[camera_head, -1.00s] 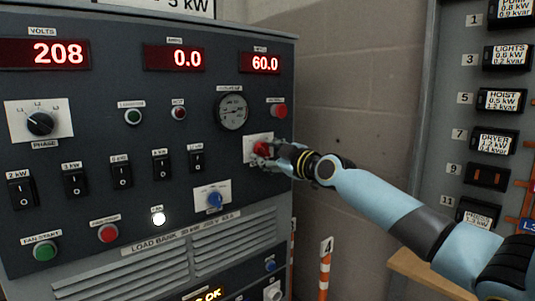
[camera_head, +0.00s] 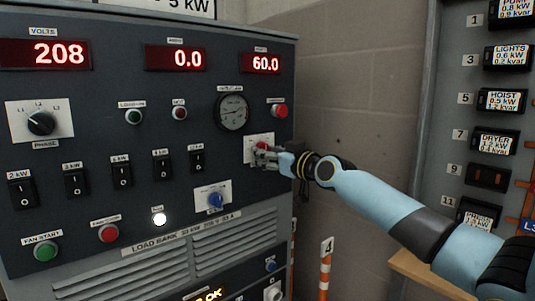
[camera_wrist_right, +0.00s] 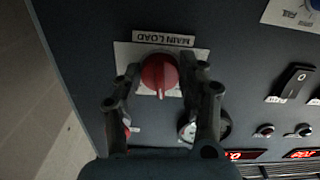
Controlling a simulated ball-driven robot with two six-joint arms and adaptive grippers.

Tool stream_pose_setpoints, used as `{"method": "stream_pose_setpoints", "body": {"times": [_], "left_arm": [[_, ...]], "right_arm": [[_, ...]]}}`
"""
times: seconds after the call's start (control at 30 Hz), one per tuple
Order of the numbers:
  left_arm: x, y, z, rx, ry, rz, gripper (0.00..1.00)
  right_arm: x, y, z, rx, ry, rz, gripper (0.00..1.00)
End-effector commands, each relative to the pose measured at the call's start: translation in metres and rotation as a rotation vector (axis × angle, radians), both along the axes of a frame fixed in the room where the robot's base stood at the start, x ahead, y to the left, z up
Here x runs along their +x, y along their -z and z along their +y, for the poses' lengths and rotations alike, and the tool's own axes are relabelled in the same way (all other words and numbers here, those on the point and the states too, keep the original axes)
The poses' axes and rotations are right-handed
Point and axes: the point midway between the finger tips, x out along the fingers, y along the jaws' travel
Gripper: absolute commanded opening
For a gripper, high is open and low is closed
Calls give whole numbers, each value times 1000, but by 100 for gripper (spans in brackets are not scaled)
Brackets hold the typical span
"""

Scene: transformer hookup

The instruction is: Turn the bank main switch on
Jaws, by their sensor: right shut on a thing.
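The main switch is a red knob (camera_head: 262,145) on a white plate at the right side of the grey load bank panel (camera_head: 120,215). In the right wrist view the red knob (camera_wrist_right: 158,74) sits beneath an upside-down "MAIN LOAD" label, its ridge running up and down in that picture. My right gripper (camera_head: 266,155) is at the knob, its fingers on either side, shut on it; the fingers (camera_wrist_right: 163,78) also flank it in the wrist view. The fingers partly hide the knob in the head view. My left gripper is not in view.
A red button (camera_head: 279,111) and a round gauge (camera_head: 233,112) sit above the knob. A blue knob (camera_head: 215,200) and several black rocker switches (camera_head: 122,175) are nearby. A breaker panel (camera_head: 445,130) stands at the right. An orange-striped post (camera_head: 325,270) stands below my arm.

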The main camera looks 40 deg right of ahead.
Motion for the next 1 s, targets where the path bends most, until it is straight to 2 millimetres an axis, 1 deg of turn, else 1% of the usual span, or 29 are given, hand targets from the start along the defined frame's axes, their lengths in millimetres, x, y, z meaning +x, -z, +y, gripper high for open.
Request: {"method": "stream_pose_setpoints", "body": {"times": [0.6,0.8,1.0], "left_arm": [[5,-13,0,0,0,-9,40],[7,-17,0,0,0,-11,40],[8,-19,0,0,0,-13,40]], "right_arm": [[-1,1,3,580,0,50,8],[-1,1,3,734,0,62,8],[-1,1,3,844,1,71,8]]}}
